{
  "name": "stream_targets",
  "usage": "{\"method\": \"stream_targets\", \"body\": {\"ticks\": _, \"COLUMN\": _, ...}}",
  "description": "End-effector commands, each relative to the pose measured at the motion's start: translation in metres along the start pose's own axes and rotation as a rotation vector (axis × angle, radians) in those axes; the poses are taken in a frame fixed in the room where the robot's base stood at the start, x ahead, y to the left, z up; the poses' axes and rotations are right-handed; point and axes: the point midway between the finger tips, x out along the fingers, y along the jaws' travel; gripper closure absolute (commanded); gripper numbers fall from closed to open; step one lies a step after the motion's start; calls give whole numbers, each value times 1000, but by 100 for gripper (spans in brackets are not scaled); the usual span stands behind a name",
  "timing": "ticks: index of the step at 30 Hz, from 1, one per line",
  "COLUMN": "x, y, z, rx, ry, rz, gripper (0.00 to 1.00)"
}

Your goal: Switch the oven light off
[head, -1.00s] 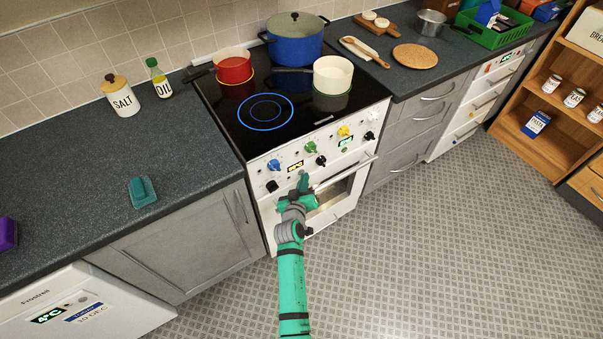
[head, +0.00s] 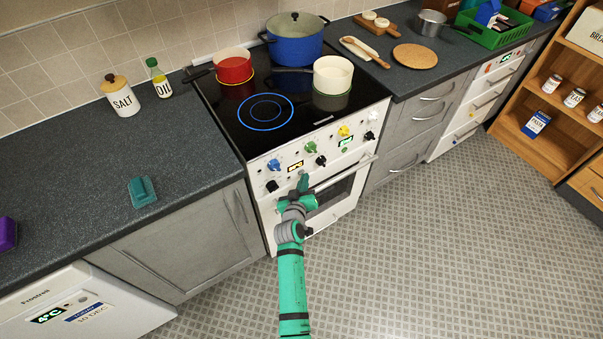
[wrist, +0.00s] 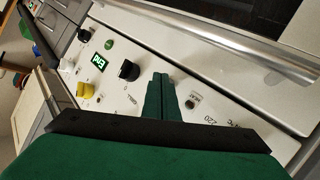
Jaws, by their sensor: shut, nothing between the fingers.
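The white oven (head: 352,187) stands under the black hob, and its door window (head: 336,190) looks dark. The window also shows dark at the top of the wrist view (wrist: 270,14). My gripper (head: 303,181) is at the oven's front panel, below the knobs. In the wrist view its green fingers (wrist: 160,85) are shut with nothing between them, tips at or close to the panel. I cannot tell whether the fingertips touch the panel.
Knobs line the panel, with a black knob (wrist: 129,70) and a yellow knob (wrist: 86,90) near my fingers. The metal door handle (wrist: 220,42) runs close by. Pots stand on the hob, including a blue pot (head: 296,40). The floor at right is clear.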

Motion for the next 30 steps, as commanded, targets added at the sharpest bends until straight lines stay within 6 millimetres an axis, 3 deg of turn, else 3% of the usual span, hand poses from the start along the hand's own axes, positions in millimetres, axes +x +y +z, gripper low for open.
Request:
{"method": "stream_targets", "body": {"ticks": 15, "x": -7, "y": 6, "z": 6, "rx": 1, "ry": -1, "rz": 1, "gripper": 100}}
{"method": "stream_targets", "body": {"ticks": 30, "x": -36, "y": 27, "z": 27, "rx": 2, "ry": -2, "rz": 1, "gripper": 100}}
